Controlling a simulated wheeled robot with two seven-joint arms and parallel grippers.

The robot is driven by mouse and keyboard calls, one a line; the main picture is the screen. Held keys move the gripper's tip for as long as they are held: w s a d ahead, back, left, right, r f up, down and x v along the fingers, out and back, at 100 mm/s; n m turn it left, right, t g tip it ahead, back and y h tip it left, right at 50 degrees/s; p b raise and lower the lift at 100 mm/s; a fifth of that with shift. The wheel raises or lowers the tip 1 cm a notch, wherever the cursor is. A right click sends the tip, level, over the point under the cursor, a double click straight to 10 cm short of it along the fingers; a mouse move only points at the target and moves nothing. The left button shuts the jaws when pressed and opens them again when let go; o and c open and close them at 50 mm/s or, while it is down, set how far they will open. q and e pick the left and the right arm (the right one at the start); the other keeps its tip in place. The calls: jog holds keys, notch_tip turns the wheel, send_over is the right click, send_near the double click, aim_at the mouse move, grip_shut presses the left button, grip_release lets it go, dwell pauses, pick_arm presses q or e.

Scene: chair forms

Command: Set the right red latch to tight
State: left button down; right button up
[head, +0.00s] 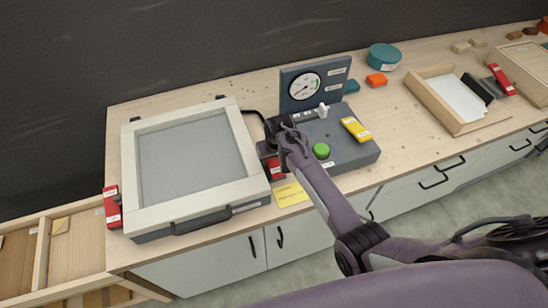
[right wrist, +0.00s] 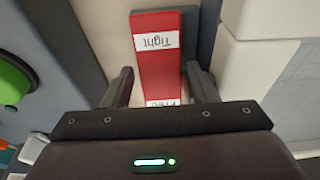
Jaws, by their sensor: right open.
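The right red latch (head: 277,172) is at the right side of the pale frame (head: 251,150), partly covered by my right gripper (head: 270,148) in the head view. In the right wrist view the latch (right wrist: 160,72) is a red bar with an upside-down white "Tight" label and a second label partly cut off by the gripper body. My right gripper (right wrist: 160,85) is open, with one finger on each side of the bar; I cannot tell whether they touch it. The left red latch (head: 112,207) is at the frame's left side. My left gripper is not in view.
Right of the latch stands a grey control box with a gauge (head: 305,87), a green button (head: 321,151) and a yellow switch (head: 355,129). A yellow note (head: 290,194) lies at the table's front edge. Wooden trays (head: 436,98) and small blocks are further right.

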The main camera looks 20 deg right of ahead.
aim_at(276, 167)
jog(key=b+v, duration=0.1)
jog(key=v, duration=0.6)
jog(key=shift+r, duration=0.25)
jog(key=s+d+r+n+t, duration=0.1)
jog(key=s+r, duration=0.2)
jog(key=s, duration=1)
jog(key=s+d+r+n, duration=0.1)
jog(key=s+r, duration=0.2)
jog(key=s, duration=0.9)
notch_tip(276, 167, down, 35)
jog(key=s+g+b, duration=0.1)
jog(key=s+b, duration=0.2)
jog(key=b, duration=0.2)
jog(key=s+d+f+b, duration=0.1)
jog(key=s+f, duration=0.8)
jog(key=f, duration=0.1)
jog(key=s+d+f+g+b, duration=0.1)
jog(key=s+d+f+b, duration=0.1)
jog(key=s+f, duration=0.8)
jog(key=shift+d+f+g, duration=0.25)
jog(key=shift+f+g, duration=0.05)
jog(key=shift+f, duration=0.15)
